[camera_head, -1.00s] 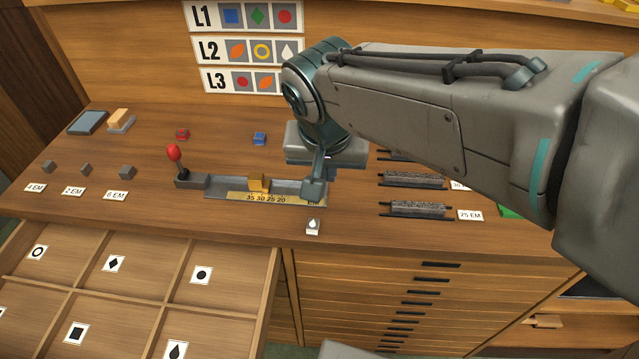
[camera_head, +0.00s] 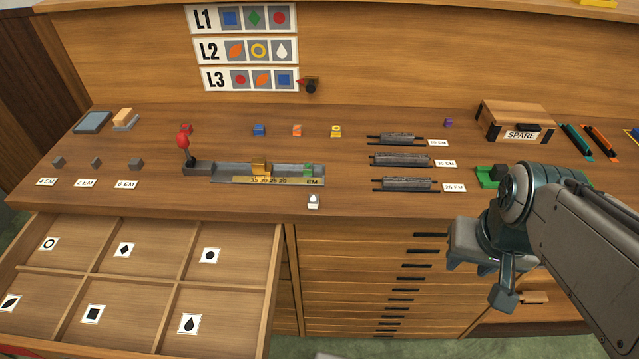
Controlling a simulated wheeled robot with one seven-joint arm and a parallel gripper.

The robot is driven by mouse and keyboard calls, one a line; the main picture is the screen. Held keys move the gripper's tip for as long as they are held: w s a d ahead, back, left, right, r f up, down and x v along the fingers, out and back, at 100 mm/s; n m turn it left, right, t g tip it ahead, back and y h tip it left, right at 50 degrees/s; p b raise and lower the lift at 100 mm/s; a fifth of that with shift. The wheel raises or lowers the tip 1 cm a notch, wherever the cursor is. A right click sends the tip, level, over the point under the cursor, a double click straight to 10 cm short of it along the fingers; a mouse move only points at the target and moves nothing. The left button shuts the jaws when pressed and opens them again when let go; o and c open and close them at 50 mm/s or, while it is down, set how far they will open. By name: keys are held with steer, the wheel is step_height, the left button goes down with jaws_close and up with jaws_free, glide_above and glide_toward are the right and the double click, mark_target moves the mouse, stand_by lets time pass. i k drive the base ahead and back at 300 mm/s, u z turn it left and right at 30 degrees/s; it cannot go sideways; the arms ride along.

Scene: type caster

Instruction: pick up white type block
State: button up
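The white type block (camera_head: 313,202) stands on the front edge of the desk, below the right end of the composing stick. It has a dark drop mark on its top, and nothing touches it. My gripper (camera_head: 480,280) is well to the right of it, in front of the desk's front edge, and is not at any block. Its fingertips are seen from a poor angle, so I cannot tell whether it is open or shut.
Dark type strips (camera_head: 400,160) lie to the right. An open compartment drawer (camera_head: 180,245) juts out front left.

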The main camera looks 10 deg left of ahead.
mark_target(313, 200)
steer(key=z, duration=0.55)
steer(key=i, duration=0.4)
steer(key=u, duration=1.6)
